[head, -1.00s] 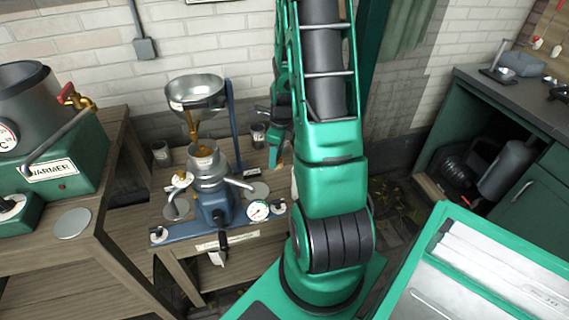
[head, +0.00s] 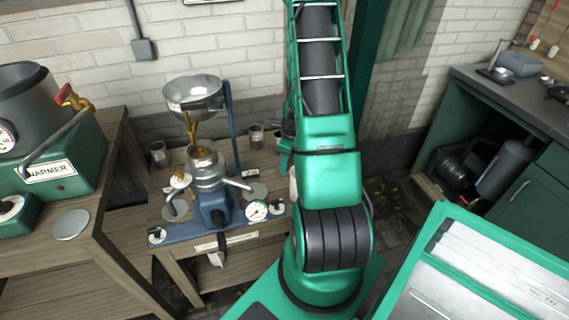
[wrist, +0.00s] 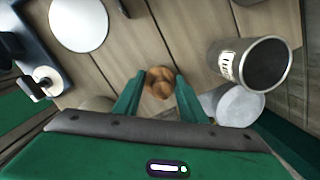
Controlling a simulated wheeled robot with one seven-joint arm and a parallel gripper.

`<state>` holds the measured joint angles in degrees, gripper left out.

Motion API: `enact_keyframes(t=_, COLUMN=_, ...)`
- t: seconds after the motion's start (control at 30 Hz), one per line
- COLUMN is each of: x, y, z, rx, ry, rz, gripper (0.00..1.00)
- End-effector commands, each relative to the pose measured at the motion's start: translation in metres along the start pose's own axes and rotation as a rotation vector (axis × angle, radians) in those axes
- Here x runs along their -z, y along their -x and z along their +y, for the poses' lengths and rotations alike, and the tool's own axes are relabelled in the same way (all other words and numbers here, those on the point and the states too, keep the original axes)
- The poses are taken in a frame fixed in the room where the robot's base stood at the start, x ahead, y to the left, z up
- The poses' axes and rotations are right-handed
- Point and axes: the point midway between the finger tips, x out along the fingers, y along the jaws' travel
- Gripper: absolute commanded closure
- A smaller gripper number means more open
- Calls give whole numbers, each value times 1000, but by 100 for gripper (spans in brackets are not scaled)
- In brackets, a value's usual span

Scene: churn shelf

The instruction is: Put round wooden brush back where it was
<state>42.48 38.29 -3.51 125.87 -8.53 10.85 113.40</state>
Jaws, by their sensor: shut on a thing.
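The round wooden brush (wrist: 160,82) shows in the wrist view as a brown, lobed round thing between my fingertips. My gripper (wrist: 159,88) is shut on it, above the plank top of the wooden bench. Whether the brush touches the planks I cannot tell. In the head view my own arm hides the brush and most of my gripper.
A labelled metal cup (wrist: 228,66) and a pale round-topped container (wrist: 238,104) stand close right of the brush. A round metal disc (wrist: 78,22) lies upper left. The blue separator (head: 214,205) with its steel bowl (head: 194,92) stands on the bench, left of my arm.

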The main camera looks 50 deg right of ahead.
Motion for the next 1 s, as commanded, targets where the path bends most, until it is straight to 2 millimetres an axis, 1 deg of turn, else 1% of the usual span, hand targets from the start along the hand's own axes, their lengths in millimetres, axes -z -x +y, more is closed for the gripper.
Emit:
enact_keyframes(t=0.13, x=0, y=0, z=0, rx=0, ry=0, rz=0, gripper=87)
enact_keyframes(t=0.17, x=0, y=-1, z=0, rx=0, ry=0, rz=0, gripper=60)
enact_keyframes(t=0.2, x=0, y=0, z=0, rx=0, ry=0, rz=0, gripper=50)
enact_keyframes(t=0.23, x=0, y=0, z=0, rx=0, ry=0, rz=0, gripper=44)
enact_keyframes(t=0.53, x=0, y=0, z=0, rx=0, ry=0, rz=0, gripper=44)
enact_keyframes(t=0.67, x=-1, y=7, z=0, rx=0, ry=1, rz=0, gripper=44)
enact_keyframes(t=0.77, x=-1, y=19, z=-1, rx=3, ry=1, rz=-2, gripper=44)
enact_keyframes(t=1.0, x=-1, y=63, z=0, rx=3, ry=1, rz=-2, gripper=44)
